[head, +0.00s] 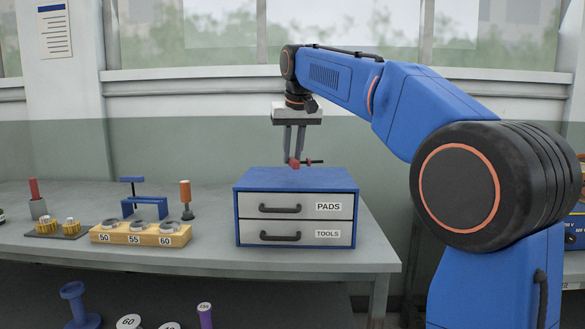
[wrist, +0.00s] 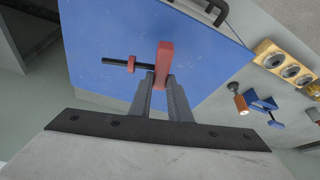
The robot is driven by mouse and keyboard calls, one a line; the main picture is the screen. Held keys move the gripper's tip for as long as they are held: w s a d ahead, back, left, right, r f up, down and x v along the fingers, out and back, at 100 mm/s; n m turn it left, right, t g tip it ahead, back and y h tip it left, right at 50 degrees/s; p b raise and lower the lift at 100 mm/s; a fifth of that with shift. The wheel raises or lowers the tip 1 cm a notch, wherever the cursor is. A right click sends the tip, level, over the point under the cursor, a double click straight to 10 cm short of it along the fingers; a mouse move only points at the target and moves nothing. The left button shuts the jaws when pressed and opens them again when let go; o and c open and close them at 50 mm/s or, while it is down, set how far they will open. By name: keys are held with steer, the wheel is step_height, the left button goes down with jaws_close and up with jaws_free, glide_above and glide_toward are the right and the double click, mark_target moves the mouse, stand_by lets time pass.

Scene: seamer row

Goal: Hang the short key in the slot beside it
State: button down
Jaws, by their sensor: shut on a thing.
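My gripper (head: 295,158) is shut on a small key with a red block head (wrist: 163,62) and a thin dark shaft. It holds the key above the blue cabinet's top. The shaft lies sideways, to the right in the head view and to the left in the wrist view, with a small red part on it. A blue rack (head: 145,207) stands on the bench to the left, and a blue-topped key (head: 132,180) stands upright at it. The rack also shows in the wrist view (wrist: 264,104). Its slots are too small to make out.
The blue cabinet (head: 297,180) has drawers marked PADS and TOOLS. An orange-handled tool (head: 186,198) stands between it and the rack. A wooden block (head: 140,235) with several metal rings is in front of the rack. A tray with yellow parts (head: 58,229) is further left.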

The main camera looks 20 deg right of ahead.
steer(key=shift+f, duration=1.95)
steer(key=shift+f, duration=0.15)
steer(key=c, duration=1.7)
jaws_free()
steer(key=shift+o, duration=0.2)
steer(key=v, duration=1.1)
steer(key=shift+s+r, duration=0.25)
steer(key=shift+r, duration=0.35)
steer(key=shift+s, duration=0.1)
